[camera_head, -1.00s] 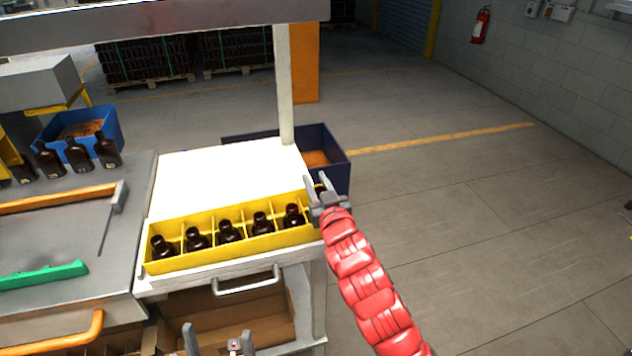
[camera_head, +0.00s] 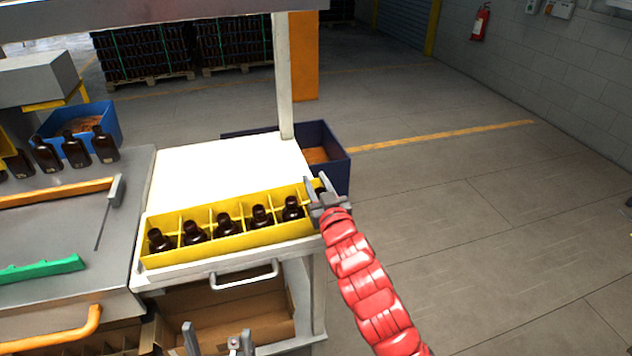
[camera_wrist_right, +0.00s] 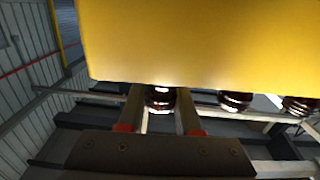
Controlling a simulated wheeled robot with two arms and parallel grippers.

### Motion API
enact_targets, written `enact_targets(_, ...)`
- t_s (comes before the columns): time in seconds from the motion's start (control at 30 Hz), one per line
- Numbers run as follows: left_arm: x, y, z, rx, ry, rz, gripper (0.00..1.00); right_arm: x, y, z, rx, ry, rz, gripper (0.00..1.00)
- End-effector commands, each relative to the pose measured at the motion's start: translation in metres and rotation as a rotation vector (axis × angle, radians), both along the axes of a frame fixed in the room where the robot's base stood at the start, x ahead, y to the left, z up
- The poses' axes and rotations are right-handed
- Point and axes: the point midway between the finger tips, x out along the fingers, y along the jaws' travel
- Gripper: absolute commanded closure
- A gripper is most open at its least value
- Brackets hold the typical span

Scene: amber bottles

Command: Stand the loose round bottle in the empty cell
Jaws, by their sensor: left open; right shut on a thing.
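A yellow crate (camera_head: 235,243) with a row of cells stands on the white bench top. Several dark amber bottles (camera_head: 226,224) stand upright in its cells. My right gripper (camera_head: 318,187) is at the crate's right end, shut on a dark round bottle (camera_wrist_right: 160,98). In the right wrist view the crate wall (camera_wrist_right: 200,40) fills the top and hides part of this bottle. I cannot tell whether the held bottle rests on the cell floor. My left gripper (camera_head: 218,340) is open and empty at the bottom edge, in front of the bench and away from the crate.
A metal handle (camera_head: 245,276) sticks out below the crate. A dark blue bin (camera_head: 335,168) stands behind the bench's right end, near a white post (camera_head: 284,80). More bottles (camera_head: 75,150) stand at left. The white bench top (camera_head: 220,165) behind the crate is clear.

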Motion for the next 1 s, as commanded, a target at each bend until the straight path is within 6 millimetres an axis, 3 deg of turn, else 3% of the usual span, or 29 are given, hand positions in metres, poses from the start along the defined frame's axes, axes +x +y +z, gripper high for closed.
enact_targets(0.2, 0.000, 0.000, -0.006, 0.000, 0.000, 0.000, 0.02, 0.000, 0.000, -0.008, 0.001, 0.000, 0.000, 1.00)
enact_targets(0.23, 0.000, 0.000, -0.005, 0.000, 0.000, 0.000, 0.02, 0.000, 0.000, -0.006, 0.000, 0.000, 0.000, 0.62)
enact_targets(0.4, 0.000, 0.000, -0.004, 0.000, 0.000, 0.000, 0.02, 0.000, 0.000, -0.006, 0.001, 0.000, 0.000, 0.32)
enact_targets(0.77, 0.000, 0.000, -0.006, 0.000, 0.000, 0.000, 0.02, -0.002, -0.001, -0.007, 0.001, 0.001, 0.000, 0.32)
enact_targets(1.0, 0.000, 0.000, -0.016, 0.000, 0.000, 0.000, 0.02, -0.031, -0.011, -0.009, 0.002, -0.002, 0.001, 0.32)
